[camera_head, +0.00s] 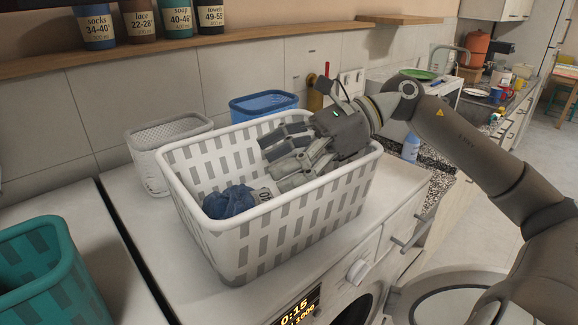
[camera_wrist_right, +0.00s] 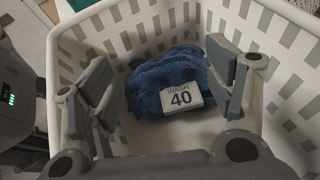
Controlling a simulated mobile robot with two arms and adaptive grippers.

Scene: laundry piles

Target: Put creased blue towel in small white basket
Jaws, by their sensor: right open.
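The creased blue towel (camera_head: 230,201) lies crumpled inside the white basket (camera_head: 290,235), near its left end. My left gripper is not in view.
A grey basket (camera_head: 150,180) stands behind at left, a blue basket (camera_head: 264,103) behind, and a teal basket (camera_head: 40,285) at front left. The white basket stands on a washing machine. A shelf (camera_head: 200,50) with labelled containers runs along the wall. A sink counter is at right.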

